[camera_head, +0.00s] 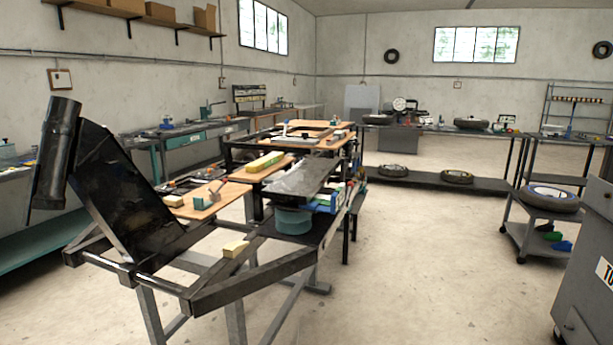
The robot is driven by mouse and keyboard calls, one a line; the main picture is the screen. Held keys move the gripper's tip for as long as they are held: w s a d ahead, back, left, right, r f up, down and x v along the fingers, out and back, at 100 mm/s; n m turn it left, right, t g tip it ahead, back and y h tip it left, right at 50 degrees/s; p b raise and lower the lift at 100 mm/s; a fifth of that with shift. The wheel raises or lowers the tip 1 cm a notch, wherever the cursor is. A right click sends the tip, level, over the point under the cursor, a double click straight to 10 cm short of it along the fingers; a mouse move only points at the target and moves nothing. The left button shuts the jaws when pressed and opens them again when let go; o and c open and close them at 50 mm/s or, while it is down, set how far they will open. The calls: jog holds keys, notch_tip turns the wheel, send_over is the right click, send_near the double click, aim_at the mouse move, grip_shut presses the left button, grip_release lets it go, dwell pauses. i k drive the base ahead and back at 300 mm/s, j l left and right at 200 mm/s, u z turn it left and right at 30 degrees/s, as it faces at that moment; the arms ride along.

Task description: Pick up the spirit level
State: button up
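A long yellow bar (265,162), which looks like the spirit level, lies on a small wooden board (276,174) at the middle workbench. It lies flat and slants up to the right. It is small in the picture, so I cannot make out its vials. Nothing covers it from this side. My gripper is not in view.
A black metal frame (243,289) with a tall dark plate (118,193) stands in front of the bench. A small wood block (235,248) rests on the frame. A grey sheet (305,174) lies right of the yellow bar. The floor (430,270) at right centre is clear.

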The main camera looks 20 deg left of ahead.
aim_at(255, 167)
jog(key=i+u, duration=0.1)
jog(key=u, duration=0.6)
jog(key=i+l+u, duration=0.1)
jog(key=i+u, duration=0.25)
jog(key=i+l+u, duration=0.15)
jog(key=u, duration=0.2)
jog(key=i+l+u, duration=0.35)
